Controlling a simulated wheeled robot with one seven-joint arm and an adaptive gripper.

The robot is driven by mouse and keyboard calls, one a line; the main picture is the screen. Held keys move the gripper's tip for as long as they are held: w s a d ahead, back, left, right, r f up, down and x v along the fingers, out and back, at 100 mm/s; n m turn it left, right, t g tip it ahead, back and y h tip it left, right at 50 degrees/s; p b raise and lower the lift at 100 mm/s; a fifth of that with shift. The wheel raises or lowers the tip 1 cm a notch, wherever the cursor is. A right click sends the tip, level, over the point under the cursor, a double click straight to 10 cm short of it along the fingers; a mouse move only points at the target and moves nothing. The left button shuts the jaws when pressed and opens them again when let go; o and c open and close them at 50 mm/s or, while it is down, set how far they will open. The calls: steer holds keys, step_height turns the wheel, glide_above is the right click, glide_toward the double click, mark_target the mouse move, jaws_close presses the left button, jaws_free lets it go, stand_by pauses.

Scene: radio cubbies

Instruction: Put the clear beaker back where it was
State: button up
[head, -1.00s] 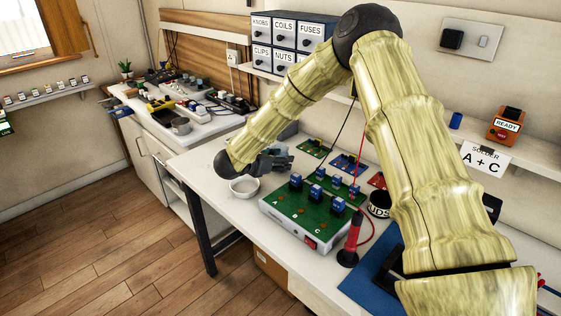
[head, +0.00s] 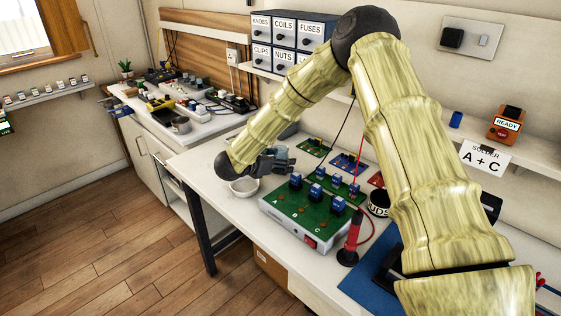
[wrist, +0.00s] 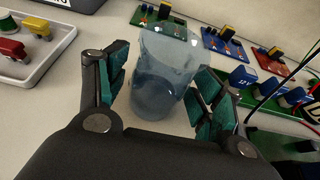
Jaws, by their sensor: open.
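The clear beaker (wrist: 163,75), bluish and see-through, stands on the white bench between my gripper's spread fingers in the wrist view. A strip of bench shows between it and the left finger; the right finger is close to its side, and I cannot tell if they touch. My gripper (wrist: 160,90) is open around the beaker. In the head view my gripper (head: 272,163) is low over the bench, behind the white bowl, and the beaker (head: 283,152) is small and partly hidden there.
A white bowl (head: 244,187) stands near the bench's front edge. The green switch board (head: 311,209) is to its right, with a red-handled tool (head: 350,243) beside it. Small circuit boards (head: 313,147) lie behind. A tray (wrist: 38,52) of coloured parts is at the wrist view's left.

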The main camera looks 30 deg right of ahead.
steer(key=b+v, duration=0.1)
steer(key=v, duration=1.1)
steer(key=shift+r, duration=0.1)
